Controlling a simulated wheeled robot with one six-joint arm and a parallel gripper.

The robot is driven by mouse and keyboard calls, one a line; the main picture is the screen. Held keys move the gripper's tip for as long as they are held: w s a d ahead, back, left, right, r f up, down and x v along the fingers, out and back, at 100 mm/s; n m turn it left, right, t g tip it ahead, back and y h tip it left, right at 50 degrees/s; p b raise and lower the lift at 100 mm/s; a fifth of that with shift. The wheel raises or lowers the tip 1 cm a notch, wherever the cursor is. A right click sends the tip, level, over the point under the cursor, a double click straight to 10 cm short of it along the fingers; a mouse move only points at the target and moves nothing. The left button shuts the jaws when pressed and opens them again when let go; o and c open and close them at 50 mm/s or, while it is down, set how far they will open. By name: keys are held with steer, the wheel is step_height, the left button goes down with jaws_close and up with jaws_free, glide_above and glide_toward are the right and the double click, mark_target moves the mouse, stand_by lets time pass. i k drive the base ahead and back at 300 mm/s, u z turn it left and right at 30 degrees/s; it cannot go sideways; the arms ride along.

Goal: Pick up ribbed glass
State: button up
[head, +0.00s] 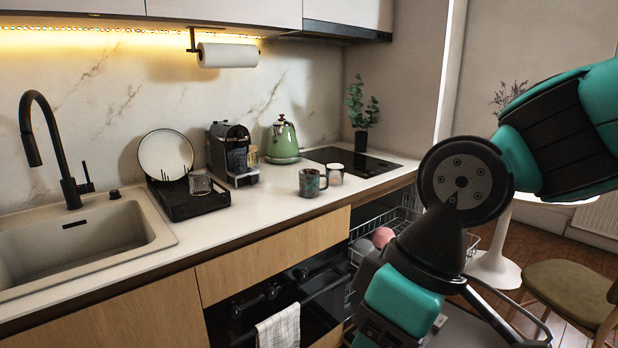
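A clear glass (200,182) stands on the black dish rack (183,207) on the counter, in front of a white plate. Faint vertical lines suggest ribs, but it is too small to be sure. A second clear, amber-tinted vessel (253,157) is partly visible at the right side of the coffee machine. My arm fills the right of the head view, well to the right of the rack. My gripper is not in view.
The white plate (165,153) leans upright in the rack. The coffee machine (231,150), green kettle (283,140), dark mug (312,183) and white cup (335,174) stand rightward. The sink (80,235) is left. An open dishwasher basket (362,250) lies below. Counter in front is clear.

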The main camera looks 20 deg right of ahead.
mark_target(335, 171)
steer(key=u, duration=0.1)
steer(key=i, duration=0.8)
steer(key=z, duration=0.85)
steer(key=i, duration=0.8)
steer(key=z, duration=0.75)
